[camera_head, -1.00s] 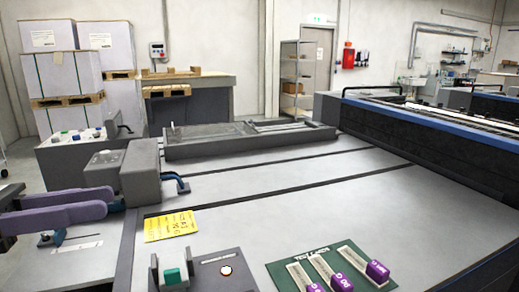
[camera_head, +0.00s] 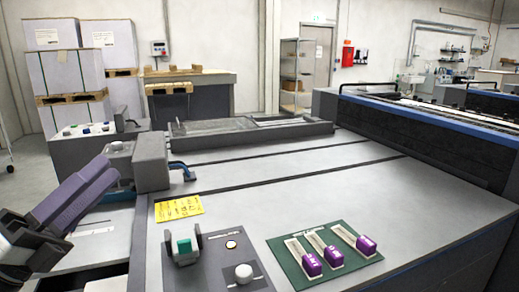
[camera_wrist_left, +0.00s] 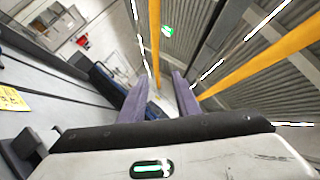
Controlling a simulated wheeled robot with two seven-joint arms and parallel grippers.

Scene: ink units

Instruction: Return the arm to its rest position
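My left gripper (camera_head: 108,168) is at the left edge of the head view. Its two purple fingers tilt up and to the right, over the left end of the grey machine. In the left wrist view the fingers (camera_wrist_left: 158,88) stand apart with nothing between them. That view looks up past them toward the ceiling and its strip lights. My right gripper is in neither view.
Close to the fingers is a grey block-shaped unit (camera_head: 152,162) with a blue lever (camera_head: 182,170). A yellow label (camera_head: 178,208), a control panel (camera_head: 215,262) and a green mat (camera_head: 290,264) with purple-ended pieces lie on the machine. Its long middle surface (camera_head: 310,195) is clear.

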